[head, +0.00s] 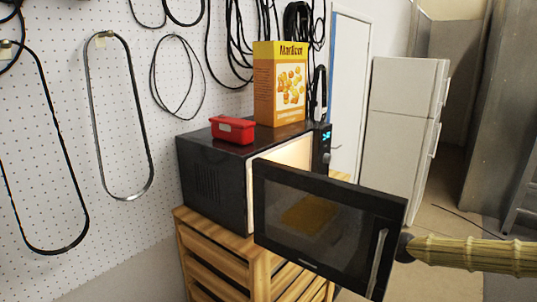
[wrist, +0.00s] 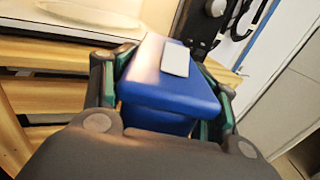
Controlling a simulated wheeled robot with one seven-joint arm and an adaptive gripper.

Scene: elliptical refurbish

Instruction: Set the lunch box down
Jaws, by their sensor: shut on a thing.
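A blue lunch box (wrist: 160,85) with a small pale patch on its top fills the middle of the wrist view. My gripper (wrist: 172,95) is shut on it, with one finger on each side. The lower part of the box is hidden behind the gripper's body. Neither the blue box nor my gripper's fingers can be seen in the head view.
A black microwave (head: 215,165) stands on a wooden stand (head: 240,270), its door (head: 325,225) swung open toward the front right. A red box (head: 233,130) and a yellow-orange carton (head: 280,85) sit on top. A white fridge (head: 400,130) stands behind.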

